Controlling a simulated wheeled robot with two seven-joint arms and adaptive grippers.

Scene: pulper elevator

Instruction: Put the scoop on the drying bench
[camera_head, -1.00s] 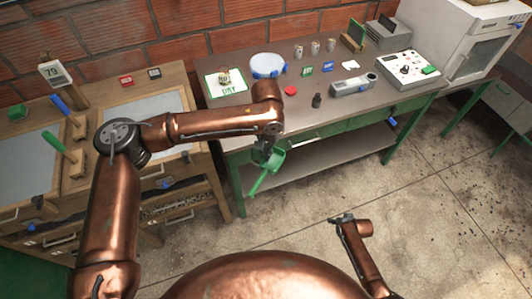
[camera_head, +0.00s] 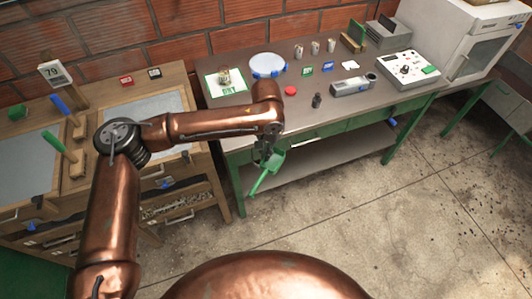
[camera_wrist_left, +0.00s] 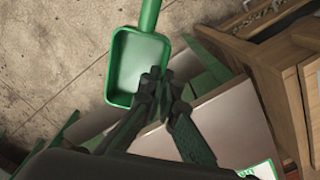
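The green scoop (camera_head: 272,161) hangs in the air in front of the green-framed table, its handle pointing down and left. My left gripper (camera_head: 266,149) is above it, shut on the pan end. In the left wrist view the fingertips (camera_wrist_left: 156,78) meet at the rim of the pan (camera_wrist_left: 138,65), and the handle runs off the top edge. The wooden bench (camera_head: 80,171) with two pale inset panels stands at the left. The grey-topped table (camera_head: 255,122) carries a mat lettered DRY (camera_head: 229,91). No label shows which is the drying bench. My right gripper is out of view.
A green-handled tool (camera_head: 62,148) and a blue-handled tool (camera_head: 66,108) stand up from the wooden bench, near a sign reading 79 (camera_head: 54,73). A round pale dish (camera_head: 267,65), small cups and instruments occupy the table. The floor (camera_head: 350,220) in front is clear.

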